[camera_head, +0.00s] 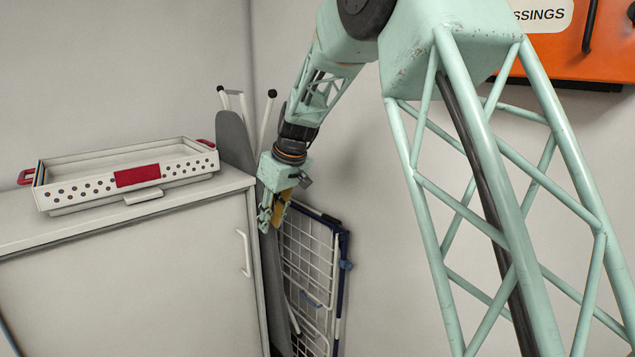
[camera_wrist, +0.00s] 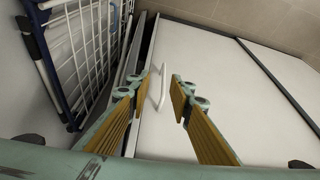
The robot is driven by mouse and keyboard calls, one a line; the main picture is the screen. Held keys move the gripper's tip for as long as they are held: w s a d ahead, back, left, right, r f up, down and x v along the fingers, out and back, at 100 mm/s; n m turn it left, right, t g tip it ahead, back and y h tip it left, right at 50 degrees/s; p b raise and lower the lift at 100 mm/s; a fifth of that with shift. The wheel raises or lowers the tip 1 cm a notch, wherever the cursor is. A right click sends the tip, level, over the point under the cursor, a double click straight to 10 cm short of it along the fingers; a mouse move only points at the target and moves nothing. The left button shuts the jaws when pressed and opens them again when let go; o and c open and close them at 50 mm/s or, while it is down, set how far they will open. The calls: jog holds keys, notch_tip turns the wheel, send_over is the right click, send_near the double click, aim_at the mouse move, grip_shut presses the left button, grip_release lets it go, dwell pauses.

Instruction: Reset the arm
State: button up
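My gripper (camera_head: 272,213) hangs at the end of my pale green arm in the head view, pointing down beside the right end of the white cabinet (camera_head: 120,272) and in front of the folded drying rack. In the wrist view my gripper (camera_wrist: 158,103) shows its two wood-coloured finger pads well apart, with nothing between them. The cabinet's white handle (camera_wrist: 162,88) appears beyond the gap between the fingers; it also shows in the head view (camera_head: 244,253). The fingers look apart from it.
A white perforated tray (camera_head: 95,187) with red handles sits on the cabinet. A grey ironing board (camera_head: 234,139) and a folded drying rack (camera_head: 308,262) lean in the corner near my gripper. An orange case (camera_head: 575,50) is on the wall at upper right.

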jog(key=s+d+r+m+h, duration=0.1)
jog(key=s+d+r+m, duration=0.1)
jog(key=s+d+r, duration=0.6)
jog(key=s+d+r+m, duration=0.1)
jog(key=s+d+r, duration=0.2)
jog(key=s+d, duration=0.55)
jog(key=s+d+r+m+h, duration=0.1)
jog(key=s+d+r+m, duration=0.1)
jog(key=s+d+r, duration=0.6)
jog(key=s+d+f+m, duration=0.1)
jog(key=s+d+f, duration=0.1)
jog(key=s, duration=1)
jog(key=s+d+f+m+h, duration=0.1)
jog(key=s+d, duration=0.4)
jog(key=s, duration=0.7)
jog(key=s+d+f+m+t, duration=0.1)
jog(key=s+d+f+m, duration=0.1)
jog(key=s, duration=1)
jog(key=shift+d+f+m, duration=0.3)
jog(key=shift+d+f, duration=0.4)
jog(key=shift+d, duration=0.25)
jog(key=shift+w, duration=0.1)
